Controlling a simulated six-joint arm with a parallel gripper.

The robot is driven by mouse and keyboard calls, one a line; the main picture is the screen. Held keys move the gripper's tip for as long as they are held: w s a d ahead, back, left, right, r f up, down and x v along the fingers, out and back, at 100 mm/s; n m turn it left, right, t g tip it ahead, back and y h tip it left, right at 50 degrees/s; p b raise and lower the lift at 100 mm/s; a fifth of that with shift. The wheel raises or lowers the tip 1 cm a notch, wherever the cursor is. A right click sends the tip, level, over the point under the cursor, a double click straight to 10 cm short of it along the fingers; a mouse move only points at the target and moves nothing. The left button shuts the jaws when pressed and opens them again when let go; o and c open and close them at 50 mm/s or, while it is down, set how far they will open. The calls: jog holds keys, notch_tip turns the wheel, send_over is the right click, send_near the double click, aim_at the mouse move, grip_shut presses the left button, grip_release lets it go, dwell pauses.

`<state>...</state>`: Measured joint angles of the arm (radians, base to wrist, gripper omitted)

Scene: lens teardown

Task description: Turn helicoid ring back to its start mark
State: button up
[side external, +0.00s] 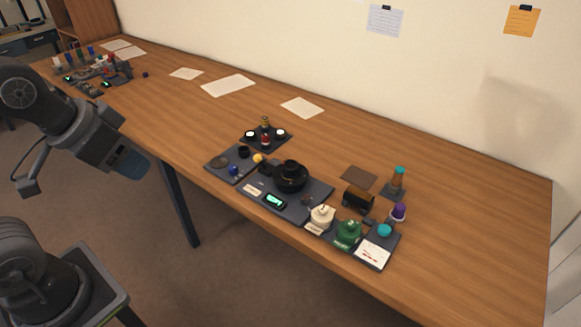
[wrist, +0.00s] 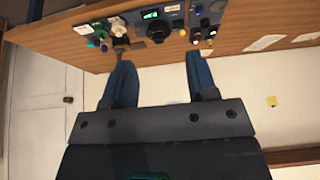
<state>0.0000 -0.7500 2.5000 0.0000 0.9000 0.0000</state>
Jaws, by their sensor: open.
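The helicoid ring appears to be part of the round black lens body (side external: 291,177) standing on the dark grey base plate (side external: 312,206) at the middle of the bench. The black body also shows small at the top of the wrist view (wrist: 157,33). Its start mark is too small to make out. A lit green display (side external: 274,201) sits on the plate in front of it. My gripper (wrist: 160,75) is open and empty, its two blue fingers apart in the wrist view. In the side view my arm's end (side external: 128,163) hangs off the bench's front edge, well left of the lens body.
A cream pot (side external: 322,216) and a green pot (side external: 348,233) stand right of the plate. A small tray (side external: 222,171) lies left, and another tray with small bottles (side external: 265,144) behind. Papers (side external: 228,85) lie farther back. The bench's right end is clear.

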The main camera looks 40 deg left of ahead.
dwell(0.3)
jog(key=shift+o, duration=1.3)
jog(key=shift+w+r, duration=0.25)
jog(key=shift+w, duration=0.05)
jog(key=shift+o, duration=0.8)
jog(key=w+r+m+g, duration=0.1)
jog(key=w+r+m, duration=0.2)
jog(key=w, duration=0.6)
jog(key=shift+w+d+r+m+g, duration=0.25)
jog(key=shift+r+m+g, duration=0.05)
jog(key=shift+m, duration=0.4)
jog(key=m+g, duration=0.4)
jog(key=m, duration=0.8)
send_over(288, 164)
notch_tip(288, 164, down, 15)
notch_tip(288, 164, down, 13)
jog(key=shift+f, duration=0.15)
jog(key=shift+c, duration=0.2)
jog(key=c, duration=0.9)
